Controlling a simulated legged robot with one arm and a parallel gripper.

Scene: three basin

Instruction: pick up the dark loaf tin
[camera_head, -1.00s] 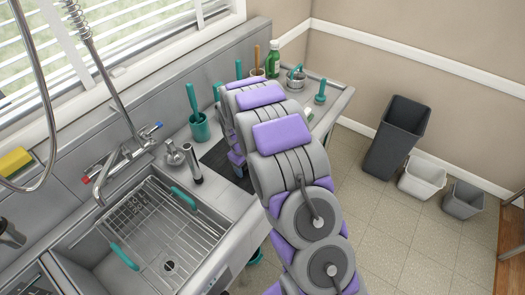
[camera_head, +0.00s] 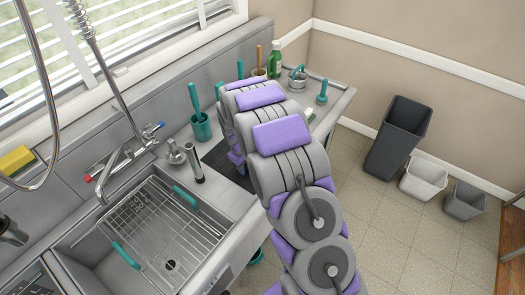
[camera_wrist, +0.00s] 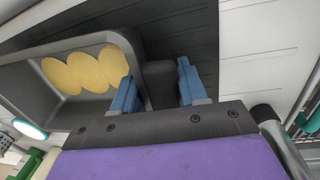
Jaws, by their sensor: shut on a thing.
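In the wrist view, the dark loaf tin (camera_wrist: 28,88) is at the left, a grey-walled tin with yellow oval pieces (camera_wrist: 82,72) inside. My gripper (camera_wrist: 158,88) has its two blue fingers on either side of a dark upright part, which looks like the tin's end grip. The fingers are shut on it. The exact join between this part and the tin is hard to make out. In the head view my arm hides the tin and the gripper.
A dark mat (camera_head: 220,158) lies on the counter under the arm. A teal brush holder (camera_head: 201,127) and steel dispensers (camera_head: 195,163) stand left of it, near the sink rack (camera_head: 150,230). A green bottle (camera_head: 274,60) stands behind. Bins (camera_head: 398,135) are on the floor at right.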

